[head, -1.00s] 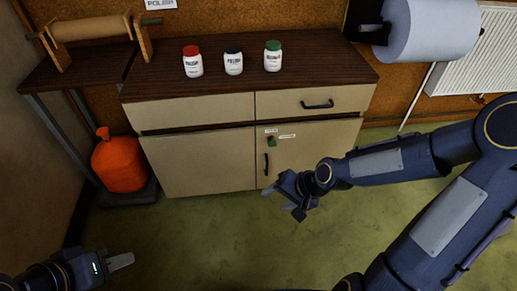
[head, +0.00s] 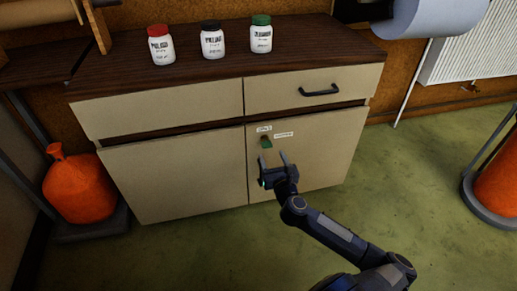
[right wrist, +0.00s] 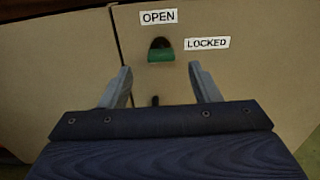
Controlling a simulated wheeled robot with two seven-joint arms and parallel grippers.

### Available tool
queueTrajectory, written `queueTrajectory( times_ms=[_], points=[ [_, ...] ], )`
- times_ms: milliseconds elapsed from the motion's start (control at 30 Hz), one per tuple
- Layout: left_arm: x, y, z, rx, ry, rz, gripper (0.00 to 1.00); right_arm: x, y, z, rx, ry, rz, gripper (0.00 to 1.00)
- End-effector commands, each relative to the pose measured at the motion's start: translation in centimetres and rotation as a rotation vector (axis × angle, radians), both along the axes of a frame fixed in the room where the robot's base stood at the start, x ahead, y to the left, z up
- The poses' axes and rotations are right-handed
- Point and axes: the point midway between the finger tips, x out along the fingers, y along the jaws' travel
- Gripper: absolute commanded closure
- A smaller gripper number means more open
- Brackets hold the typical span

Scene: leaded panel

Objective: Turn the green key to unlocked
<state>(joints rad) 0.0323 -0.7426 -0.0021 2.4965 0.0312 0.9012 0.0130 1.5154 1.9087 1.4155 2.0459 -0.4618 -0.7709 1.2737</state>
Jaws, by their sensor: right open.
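The green key (head: 266,143) is in a dark lock on the right cupboard door (head: 315,150). In the right wrist view, the key (right wrist: 161,55) lies between an OPEN label (right wrist: 158,17) above and a LOCKED label (right wrist: 207,43) to its right. I cannot tell which label it points to. My right gripper (head: 272,156) is open and empty in front of the door, just below the key. In the right wrist view, its two fingers (right wrist: 160,70) stand apart, with the key centred between and beyond their tips. My left gripper is out of view.
A black door handle (right wrist: 155,100) shows partly below the key. The drawer above has a black handle (head: 320,90). Red-, black- and green-lidded jars (head: 212,42) stand on the worktop. An orange bag (head: 78,188) sits at left; another orange object (head: 500,180) stands at right.

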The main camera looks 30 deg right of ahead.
Motion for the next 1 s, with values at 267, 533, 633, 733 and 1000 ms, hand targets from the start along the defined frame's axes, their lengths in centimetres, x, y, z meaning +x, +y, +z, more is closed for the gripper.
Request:
queueTrajectory(
  times_ms=[267, 533, 633, 733, 1000],
  points=[
    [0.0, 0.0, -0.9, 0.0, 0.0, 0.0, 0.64, 3.5, -1.0, -0.3, 0.007, -0.001, -0.008, 0.44],
    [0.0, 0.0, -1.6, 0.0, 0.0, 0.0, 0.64, 6.9, -1.8, -0.2, 0.006, 0.0, -0.006, 0.44],
    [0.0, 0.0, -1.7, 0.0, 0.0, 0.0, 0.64, 7.3, -1.9, -0.1, 0.006, 0.0, -0.006, 0.44],
    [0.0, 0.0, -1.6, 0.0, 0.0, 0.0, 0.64, 7.5, -1.9, -0.1, 0.006, 0.0, -0.005, 0.44],
    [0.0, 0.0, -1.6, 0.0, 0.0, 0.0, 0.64, 7.4, -1.9, -0.1, 0.006, 0.0, -0.005, 0.58]
  ],
)
